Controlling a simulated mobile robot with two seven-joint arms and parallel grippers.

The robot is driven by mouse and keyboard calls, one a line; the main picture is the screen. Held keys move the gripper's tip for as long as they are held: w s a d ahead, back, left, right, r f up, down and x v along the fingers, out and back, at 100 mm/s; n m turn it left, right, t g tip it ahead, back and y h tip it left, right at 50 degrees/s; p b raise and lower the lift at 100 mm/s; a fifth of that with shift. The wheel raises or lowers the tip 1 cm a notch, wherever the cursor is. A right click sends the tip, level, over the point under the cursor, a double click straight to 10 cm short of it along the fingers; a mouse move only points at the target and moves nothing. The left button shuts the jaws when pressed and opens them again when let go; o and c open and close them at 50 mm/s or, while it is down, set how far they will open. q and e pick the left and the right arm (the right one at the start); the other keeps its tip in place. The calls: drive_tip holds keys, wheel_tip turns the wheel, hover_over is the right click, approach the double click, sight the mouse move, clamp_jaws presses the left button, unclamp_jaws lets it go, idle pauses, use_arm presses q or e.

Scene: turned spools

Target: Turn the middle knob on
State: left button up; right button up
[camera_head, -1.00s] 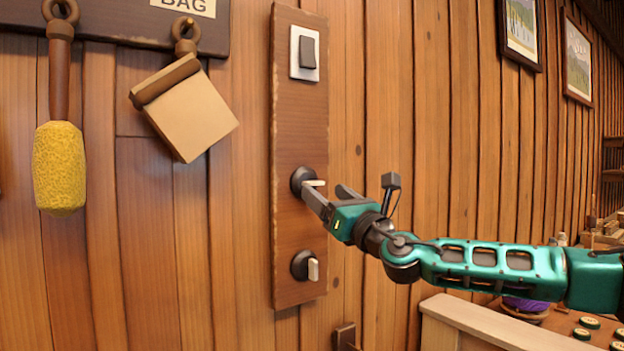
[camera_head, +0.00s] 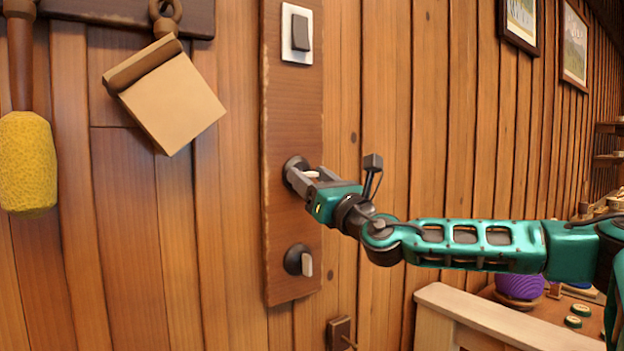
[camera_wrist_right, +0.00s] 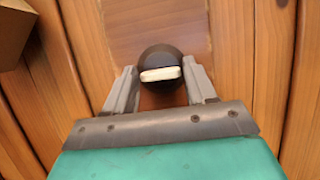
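The middle knob (camera_head: 291,166) is a round dark disc with a pale lever, on a brown wooden wall board (camera_head: 291,110). In the right wrist view, the dark disc (camera_wrist_right: 160,56) shows between my fingertips, with its pale lever (camera_wrist_right: 160,74) lying level across. My right gripper (camera_head: 305,175) is at this knob, and its near finger hides part of it. The right gripper (camera_wrist_right: 160,85) is open, one finger on each side of the lever; I cannot tell whether they touch it. My left gripper is not in view.
A rocker switch (camera_head: 301,34) sits above, and a lower knob (camera_head: 299,260) with an upright pale lever sits below. A tan block (camera_head: 170,92) and a yellow brush (camera_head: 28,162) hang at left. A wooden ledge (camera_head: 470,310) stands at lower right.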

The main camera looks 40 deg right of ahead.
drive_tip(key=c, duration=0.7)
drive_tip(key=m+g+h+b, duration=0.1)
drive_tip(key=m+h, duration=0.1)
drive_tip(key=m, duration=0.2)
drive_tip(key=m+g+h+b, duration=0.1)
drive_tip(key=m+h+b, duration=0.1)
drive_tip(key=m, duration=0.2)
drive_tip(key=m+h+b, duration=0.1)
drive_tip(key=m+b, duration=0.1)
drive_tip(key=m, duration=0.2)
drive_tip(key=shift+a+r+m+g+h, duration=0.1)
drive_tip(key=shift+a+m+g+h, duration=0.15)
drive_tip(key=shift+m+g+h, duration=0.15)
drive_tip(key=m+g, duration=0.1)
drive_tip(key=m, duration=0.3)
drive_tip(key=shift+r+g+h, duration=0.15)
drive_tip(key=shift+g+h, duration=0.25)
drive_tip(key=m, duration=0.3)
drive_tip(key=shift+r+g, duration=0.1)
drive_tip(key=shift+g, duration=0.3)
drive_tip(key=shift+m+g+p, duration=0.5)
drive_tip(key=shift+m, duration=0.9)
